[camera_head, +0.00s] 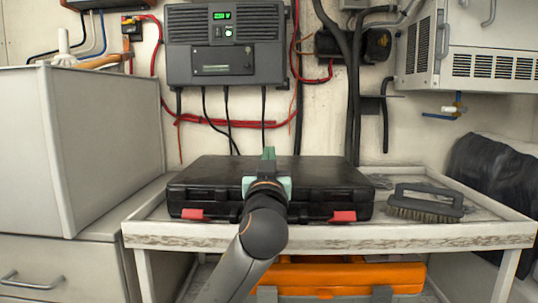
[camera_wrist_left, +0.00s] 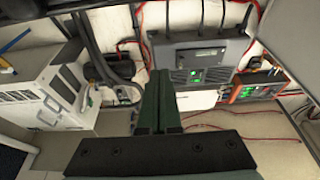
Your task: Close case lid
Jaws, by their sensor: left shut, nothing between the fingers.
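The black case (camera_head: 325,182) lies flat on the white bench top in the head view. Its lid appears down on its base; I cannot tell whether the seam is fully closed. Two red latches, left (camera_head: 193,214) and right (camera_head: 343,216), show at its front edge. My left gripper (camera_head: 268,154) reaches over the middle of the case, hiding part of its front and top. Its green fingers are shut and empty, and also show in the left wrist view (camera_wrist_left: 160,76). I cannot tell whether they touch the lid. My right gripper is not in view.
The bench (camera_head: 420,235) has a raised rim. A black brush (camera_head: 426,203) lies right of the case. A grey cabinet (camera_head: 85,155) stands left. A charger unit (camera_head: 225,45) with hanging cables is on the wall behind. An orange case (camera_head: 340,277) sits below.

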